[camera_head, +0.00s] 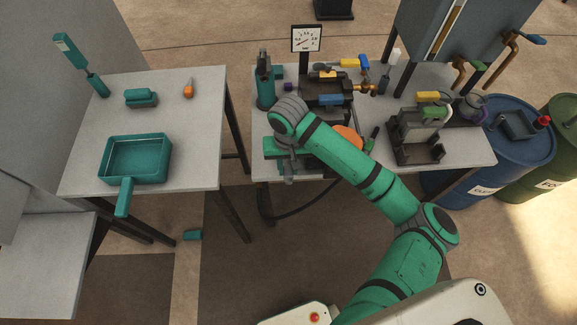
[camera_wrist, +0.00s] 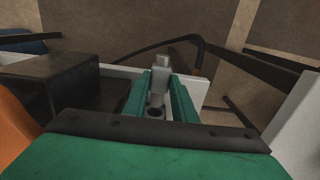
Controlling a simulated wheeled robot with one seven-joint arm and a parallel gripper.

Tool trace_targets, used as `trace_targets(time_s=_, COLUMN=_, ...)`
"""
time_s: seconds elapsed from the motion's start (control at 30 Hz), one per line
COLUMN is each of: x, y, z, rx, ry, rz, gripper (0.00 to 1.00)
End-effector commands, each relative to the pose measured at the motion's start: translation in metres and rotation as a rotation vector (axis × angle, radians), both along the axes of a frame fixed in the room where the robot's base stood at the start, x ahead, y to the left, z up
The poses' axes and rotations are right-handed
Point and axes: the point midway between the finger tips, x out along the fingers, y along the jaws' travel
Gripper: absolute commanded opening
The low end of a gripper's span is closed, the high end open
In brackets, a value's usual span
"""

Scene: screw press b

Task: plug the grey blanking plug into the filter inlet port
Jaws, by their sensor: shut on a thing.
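My gripper (camera_wrist: 161,88) is shut on a grey blanking plug (camera_wrist: 158,74), held between its two green fingers in the wrist view. A small dark round opening (camera_wrist: 155,112) shows between the fingers below the plug; I cannot tell whether it is the filter inlet port or part of the held piece. In the head view my gripper (camera_head: 287,160) is at the front left edge of the middle workbench (camera_head: 268,172), in front of the press. My arm hides much of the area there, and I cannot identify the filter inlet port.
The press (camera_head: 326,92) and a gauge (camera_head: 306,39) stand behind my gripper. An orange round part (camera_head: 348,137) is right of it. A dark fixture (camera_head: 416,140) and a blue drum (camera_head: 518,150) are further right. A left table (camera_head: 80,180) holds a teal pan (camera_head: 136,160).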

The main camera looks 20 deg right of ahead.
Motion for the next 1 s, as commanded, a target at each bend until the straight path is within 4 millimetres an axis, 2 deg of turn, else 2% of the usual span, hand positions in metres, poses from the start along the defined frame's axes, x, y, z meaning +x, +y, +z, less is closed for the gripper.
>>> trace_targets(time_s=1.0, x=0.027, y=-0.008, z=0.0, rx=-0.001, ry=-0.001, rz=-0.001, gripper=0.0)
